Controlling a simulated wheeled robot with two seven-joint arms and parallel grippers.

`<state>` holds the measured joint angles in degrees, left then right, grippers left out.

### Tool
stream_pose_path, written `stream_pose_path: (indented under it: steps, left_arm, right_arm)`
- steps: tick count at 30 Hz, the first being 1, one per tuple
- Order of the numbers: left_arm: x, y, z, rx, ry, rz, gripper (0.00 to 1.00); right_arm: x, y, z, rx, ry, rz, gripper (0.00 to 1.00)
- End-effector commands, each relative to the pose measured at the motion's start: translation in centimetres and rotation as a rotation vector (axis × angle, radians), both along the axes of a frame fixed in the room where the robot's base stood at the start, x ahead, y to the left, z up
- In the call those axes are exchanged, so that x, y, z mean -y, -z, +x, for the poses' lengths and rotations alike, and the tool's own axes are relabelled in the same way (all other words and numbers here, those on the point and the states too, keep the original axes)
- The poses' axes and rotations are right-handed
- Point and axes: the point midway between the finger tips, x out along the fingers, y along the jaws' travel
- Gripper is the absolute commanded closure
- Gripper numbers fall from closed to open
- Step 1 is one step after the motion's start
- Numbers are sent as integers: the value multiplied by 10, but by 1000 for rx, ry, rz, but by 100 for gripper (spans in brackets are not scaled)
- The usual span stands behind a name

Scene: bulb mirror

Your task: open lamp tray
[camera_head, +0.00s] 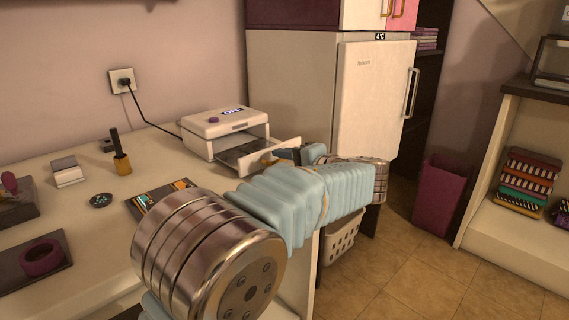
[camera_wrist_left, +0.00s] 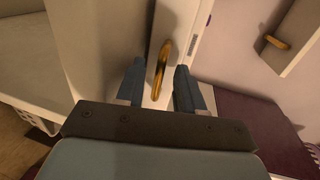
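A white printer-like machine (camera_head: 222,131) stands on the cream table in the head view. A dark tray (camera_head: 245,155) sticks out of its front, with a pale front panel (camera_head: 268,154) partly hidden by my left arm. In the left wrist view, a gold handle (camera_wrist_left: 160,70) on a pale panel lies between the two fingers of my left gripper (camera_wrist_left: 160,65). The fingers are spread, one on each side of the handle, with visible gaps. I cannot tell for sure that this panel is the tray's front. My right gripper is not in view.
A white fridge (camera_head: 373,98) stands behind my arm, with a purple bin (camera_head: 440,194) to its right. A yellow-handled tool (camera_head: 121,153), a white block (camera_head: 67,172) and a purple tape roll (camera_head: 42,258) are on the table. The tiled floor at the right is clear.

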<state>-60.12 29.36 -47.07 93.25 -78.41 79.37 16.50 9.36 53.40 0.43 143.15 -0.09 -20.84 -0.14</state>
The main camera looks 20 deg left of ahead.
Motion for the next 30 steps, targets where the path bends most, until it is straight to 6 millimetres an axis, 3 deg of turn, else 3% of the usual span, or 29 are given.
stream_pose_path:
  steps: [5,12,18,23,30]
  left_arm:
    - [23,-6,-9,1,4,1,63]
    - [77,-18,-31,0,4,1,63]
    - [110,-26,-45,1,3,0,63]
    - [122,-29,-50,-1,2,0,63]
    - [124,-29,-51,-1,1,0,63]
  right_arm:
    - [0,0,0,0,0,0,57]
    - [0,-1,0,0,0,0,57]
    - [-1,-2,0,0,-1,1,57]
    - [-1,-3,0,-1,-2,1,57]
    - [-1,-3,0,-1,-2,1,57]
